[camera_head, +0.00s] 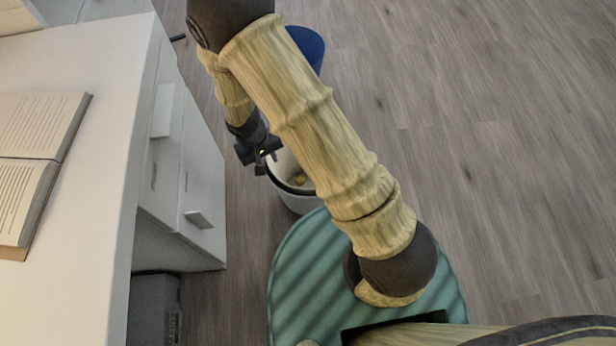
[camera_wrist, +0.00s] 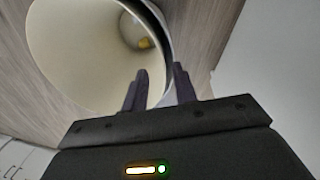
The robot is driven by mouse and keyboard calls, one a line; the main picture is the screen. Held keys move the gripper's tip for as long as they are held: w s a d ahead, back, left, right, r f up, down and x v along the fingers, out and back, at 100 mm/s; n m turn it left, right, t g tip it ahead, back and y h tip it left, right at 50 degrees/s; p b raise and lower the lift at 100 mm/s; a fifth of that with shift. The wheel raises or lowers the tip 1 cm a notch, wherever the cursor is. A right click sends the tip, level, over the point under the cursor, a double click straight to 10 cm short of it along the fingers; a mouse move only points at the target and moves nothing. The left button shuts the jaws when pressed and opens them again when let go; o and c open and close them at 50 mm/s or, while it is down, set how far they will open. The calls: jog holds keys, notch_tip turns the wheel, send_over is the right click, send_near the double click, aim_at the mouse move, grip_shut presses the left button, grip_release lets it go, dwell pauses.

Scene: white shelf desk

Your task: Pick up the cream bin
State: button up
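The cream bin (camera_head: 297,201) stands on the floor beside the desk, partly hidden by my arm in the head view. A small yellow thing lies at its bottom. In the wrist view, the bin's round mouth (camera_wrist: 80,50) fills the upper left, with its cream inner wall showing. My gripper (camera_wrist: 160,70) is at the bin's rim; it also shows in the head view (camera_head: 268,158). One dark finger is over the mouth and the other is on the outer side. The fingers are apart, with the rim between them. Contact with the rim cannot be made out.
A blue bin (camera_head: 308,46) stands behind my arm at the top. The white desk (camera_head: 110,110) with drawers is on the left, with an open book (camera_head: 35,160) on it. A grey box (camera_head: 155,308) is under the desk. The wooden floor to the right is clear.

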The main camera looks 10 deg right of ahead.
jog(key=shift+f, duration=0.15)
jog(key=f+b, duration=0.2)
jog(key=f, duration=0.1)
jog(key=f+b, duration=0.1)
jog(key=f, duration=0.1)
jog(key=shift+w+d, duration=0.1)
jog(key=shift+d, duration=0.2)
dwell(0.5)
grip_shut()
